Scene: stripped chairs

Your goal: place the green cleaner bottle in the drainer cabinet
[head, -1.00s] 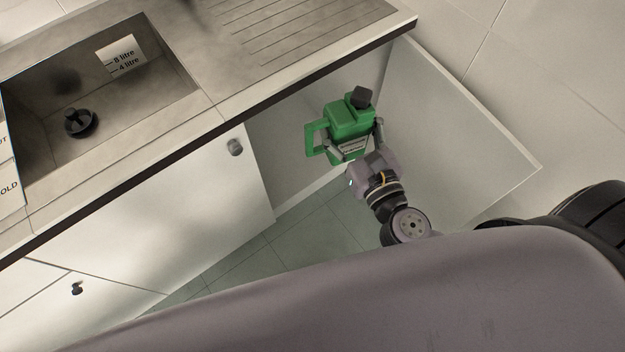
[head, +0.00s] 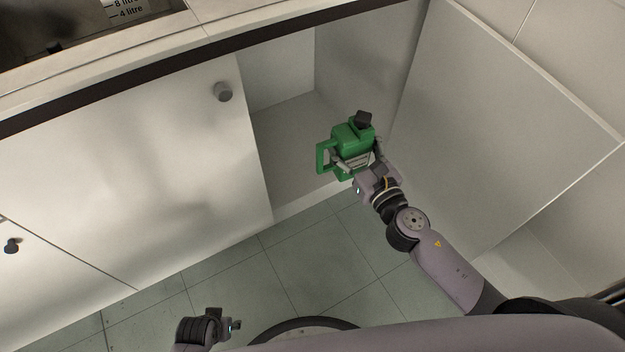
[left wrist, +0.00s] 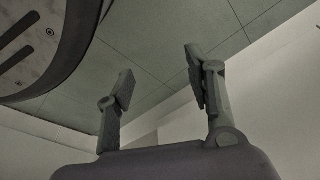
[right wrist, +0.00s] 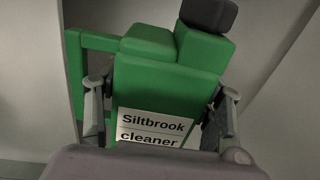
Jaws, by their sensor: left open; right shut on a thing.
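The green cleaner bottle (head: 350,137) has a dark cap and a side handle. My right gripper (head: 356,162) is shut on it and holds it upright at the mouth of the open drainer cabinet (head: 290,135). In the right wrist view the bottle (right wrist: 165,80) shows a "Siltbrook cleaner" label between the two fingers (right wrist: 165,120). In the head view I cannot tell how far inside the cabinet it is. My left gripper (head: 237,326) is low over the floor, away from the bottle. In the left wrist view its fingers (left wrist: 160,90) are apart and empty.
The cabinet's right door (head: 490,130) stands open beside my right arm. The left door (head: 130,150), with a round knob (head: 223,91), is shut. The counter edge (head: 200,50) overhangs the opening. The tiled floor (head: 290,265) in front is clear.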

